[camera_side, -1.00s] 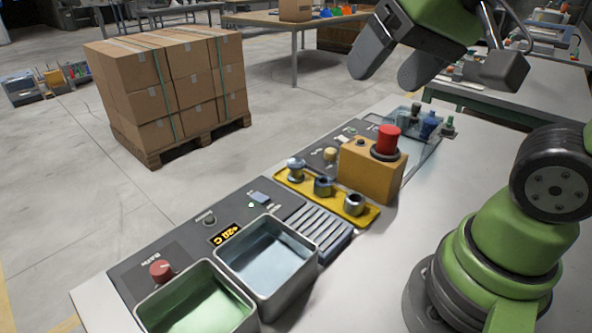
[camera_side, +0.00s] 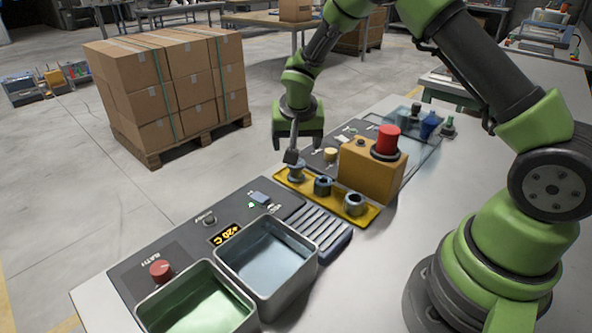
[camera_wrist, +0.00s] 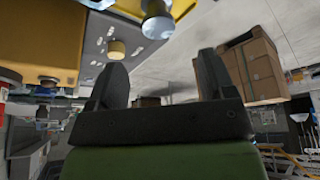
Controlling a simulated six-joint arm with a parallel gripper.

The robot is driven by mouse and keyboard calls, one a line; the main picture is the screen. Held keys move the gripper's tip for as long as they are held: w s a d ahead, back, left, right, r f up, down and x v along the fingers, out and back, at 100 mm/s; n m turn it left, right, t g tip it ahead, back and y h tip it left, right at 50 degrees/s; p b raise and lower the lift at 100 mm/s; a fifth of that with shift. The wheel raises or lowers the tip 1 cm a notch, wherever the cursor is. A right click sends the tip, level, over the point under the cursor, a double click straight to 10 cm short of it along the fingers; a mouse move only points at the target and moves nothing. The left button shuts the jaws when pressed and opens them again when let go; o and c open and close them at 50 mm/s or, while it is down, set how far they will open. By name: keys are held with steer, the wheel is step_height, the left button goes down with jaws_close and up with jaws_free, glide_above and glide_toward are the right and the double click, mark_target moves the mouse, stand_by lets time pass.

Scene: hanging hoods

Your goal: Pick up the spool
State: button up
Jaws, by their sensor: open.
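A yellow tray (camera_side: 375,217) on the bench holds three small grey metal parts in a row. The left part (camera_side: 297,173), with a wider top and base, looks most like the spool, though I cannot be sure. The middle part (camera_side: 323,187) and right part (camera_side: 354,204) have open tops. My gripper (camera_side: 292,154) points down just above the left part; whether it touches is unclear. In the wrist view my gripper (camera_wrist: 160,75) is open, with an empty gap between its fingers. A shiny metal part (camera_wrist: 157,27) shows beyond them at the top edge.
An orange box with a red button (camera_side: 388,139) stands right of the tray. A ribbed grey block (camera_side: 318,225) and two liquid-filled metal baths (camera_side: 265,215) (camera_side: 195,265) lie in front. Strapped cartons (camera_side: 165,85) stand on the floor behind.

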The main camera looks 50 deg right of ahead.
mark_target(296, 170)
steer(key=x, duration=0.9)
steer(key=shift+s+a+f, duration=0.1)
steer(key=shift+s, duration=0.15)
steer(key=c, duration=1)
